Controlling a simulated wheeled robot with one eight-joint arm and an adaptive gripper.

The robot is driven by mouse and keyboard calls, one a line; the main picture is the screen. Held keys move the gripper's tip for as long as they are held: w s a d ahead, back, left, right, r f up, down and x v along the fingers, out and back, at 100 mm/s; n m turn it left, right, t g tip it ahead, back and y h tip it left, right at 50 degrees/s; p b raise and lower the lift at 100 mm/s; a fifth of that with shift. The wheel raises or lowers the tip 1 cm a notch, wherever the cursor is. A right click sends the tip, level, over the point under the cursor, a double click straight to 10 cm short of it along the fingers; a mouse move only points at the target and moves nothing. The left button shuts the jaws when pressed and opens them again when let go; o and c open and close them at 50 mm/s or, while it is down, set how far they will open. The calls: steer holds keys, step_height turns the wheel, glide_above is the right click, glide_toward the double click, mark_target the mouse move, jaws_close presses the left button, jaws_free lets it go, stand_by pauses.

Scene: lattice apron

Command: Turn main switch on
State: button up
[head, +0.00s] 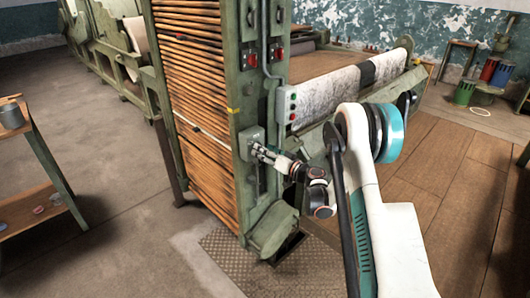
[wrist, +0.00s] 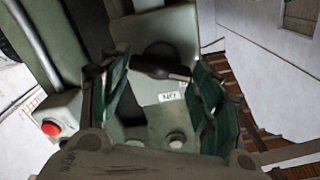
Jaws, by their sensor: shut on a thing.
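The main switch is a grey-green box (head: 251,139) on the green machine post in the head view. In the wrist view its face (wrist: 150,115) carries a small white label (wrist: 169,97) that seems to read ON, seen turned around. A dark switch handle (wrist: 160,62) lies across the box between my fingertips. My gripper (head: 259,150) is at the front of the box in the head view. In the wrist view my gripper (wrist: 160,68) has its green-padded fingers on either side of the handle, shut on it. The fingers partly hide the handle's ends.
One red button (wrist: 50,128) shows at left in the wrist view. Wooden slats (head: 195,90) fill the frame left of the post. A shelf table (head: 40,165) stands far left, with open floor between.

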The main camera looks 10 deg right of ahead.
steer(key=m, duration=1.2)
steer(key=shift+w+d+f+m, duration=0.1)
steer(key=shift+d+f+m, duration=0.1)
steer(key=shift+m, duration=0.2)
stand_by(0.3)
steer(key=o, duration=1.1)
steer(key=shift+c, duration=0.2)
steer(key=v, duration=1.2)
steer(key=shift+f, duration=0.1)
